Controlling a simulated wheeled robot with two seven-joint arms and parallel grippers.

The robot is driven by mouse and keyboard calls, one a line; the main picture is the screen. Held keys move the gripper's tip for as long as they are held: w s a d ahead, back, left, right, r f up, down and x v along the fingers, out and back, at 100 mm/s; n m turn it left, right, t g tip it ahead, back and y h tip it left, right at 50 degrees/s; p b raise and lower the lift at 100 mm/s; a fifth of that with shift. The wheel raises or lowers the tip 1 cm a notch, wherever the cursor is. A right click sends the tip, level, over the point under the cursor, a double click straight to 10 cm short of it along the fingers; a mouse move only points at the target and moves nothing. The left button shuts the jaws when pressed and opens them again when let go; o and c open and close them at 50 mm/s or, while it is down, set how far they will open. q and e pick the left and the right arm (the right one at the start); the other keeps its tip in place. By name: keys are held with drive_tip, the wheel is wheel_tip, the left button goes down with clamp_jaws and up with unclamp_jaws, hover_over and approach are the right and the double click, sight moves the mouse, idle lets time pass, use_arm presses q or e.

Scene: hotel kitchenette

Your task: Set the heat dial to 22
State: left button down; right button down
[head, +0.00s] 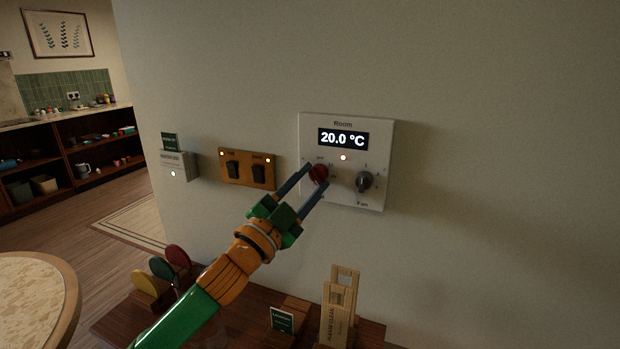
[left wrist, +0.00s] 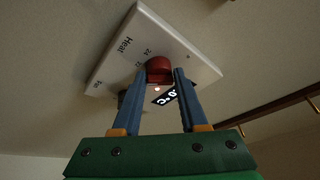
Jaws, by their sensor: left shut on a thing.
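The white room panel (head: 345,197) is on the wall. Its display (head: 343,139) reads 20.0 °C. The red heat dial (head: 318,173) is at the lower left of the panel, and the grey fan dial (head: 364,182) is to its right. My left gripper (head: 318,178) is shut on the red dial, a finger on each side. The left wrist view shows the red dial (left wrist: 158,68) between the blue fingers, with the "Heat" label beside it. The fingers hide part of the dial's scale. My right gripper is not in view.
A wooden plate with two dark switches (head: 248,169) and a small card-holder box (head: 179,165) are on the wall to the left. Below, a wooden shelf holds a light wooden stand (head: 340,305), a small green sign (head: 283,320) and several coloured discs (head: 177,257).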

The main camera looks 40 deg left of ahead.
use_arm(q)
drive_tip(key=shift+f+m+h, duration=0.15)
drive_tip(key=shift+m+h, duration=0.25)
drive_tip(key=shift+m, duration=0.3)
drive_tip(key=shift+c, duration=2.4)
unclamp_jaws()
drive_tip(key=shift+s+f, duration=0.25)
drive_tip(key=shift+s, duration=0.1)
drive_tip(key=b+v, duration=0.2)
drive_tip(key=v, duration=0.4)
drive_tip(key=shift+r+b, duration=0.2)
drive_tip(key=shift+b, duration=0.2)
